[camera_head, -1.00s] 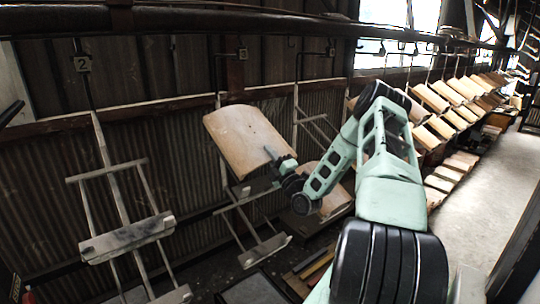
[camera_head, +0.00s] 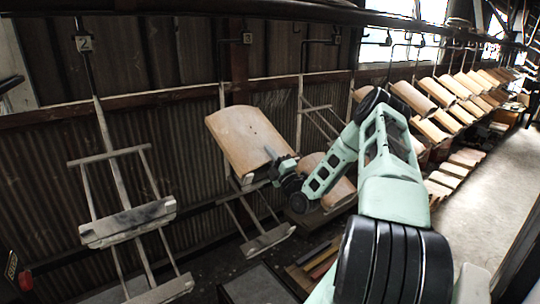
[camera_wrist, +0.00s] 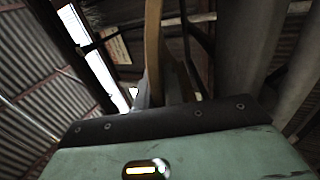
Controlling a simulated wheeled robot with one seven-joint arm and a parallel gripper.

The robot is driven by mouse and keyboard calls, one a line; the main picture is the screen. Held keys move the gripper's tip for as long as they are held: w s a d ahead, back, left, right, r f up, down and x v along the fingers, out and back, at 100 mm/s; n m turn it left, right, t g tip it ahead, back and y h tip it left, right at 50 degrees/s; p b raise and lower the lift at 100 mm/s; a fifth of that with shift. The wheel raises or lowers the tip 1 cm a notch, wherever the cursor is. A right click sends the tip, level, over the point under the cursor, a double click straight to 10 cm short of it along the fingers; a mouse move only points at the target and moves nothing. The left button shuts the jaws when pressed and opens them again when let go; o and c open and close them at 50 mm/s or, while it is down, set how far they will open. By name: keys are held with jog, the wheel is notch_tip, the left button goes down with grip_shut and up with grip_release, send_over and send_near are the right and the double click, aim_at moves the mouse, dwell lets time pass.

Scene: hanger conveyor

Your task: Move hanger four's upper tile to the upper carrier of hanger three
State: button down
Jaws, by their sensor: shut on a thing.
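A tan curved tile (camera_head: 245,138) is tilted in front of hanger three's frame in the head view. My gripper (camera_head: 277,163) is shut on its lower right edge. The tile's lower edge is close to the upper carrier (camera_head: 240,185) of hanger three; I cannot tell whether they touch. Hanger three's lower carrier (camera_head: 267,242) is empty. In the wrist view the tile is a tan strip seen edge-on (camera_wrist: 153,55). Hanger four's frame (camera_head: 318,115) stands behind my arm with no tile seen high on it. Another tile (camera_head: 338,188) lies lower, partly hidden by my arm.
Hanger two (camera_head: 128,220), with empty carriers, hangs at the left. Further hangers bearing tiles (camera_head: 435,90) run away to the right. Wooden pieces (camera_head: 318,262) lie low beneath my arm. Clear floor (camera_head: 485,205) is at the right.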

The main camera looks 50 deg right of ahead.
jog(key=shift+r, duration=0.15)
jog(key=c, duration=1.4)
grip_release()
jog(key=shift+f, duration=0.3)
jog(key=b+v, duration=0.6)
jog(key=v, duration=1.1)
jog(key=shift+s, duration=0.2)
jog(key=shift+r, duration=0.1)
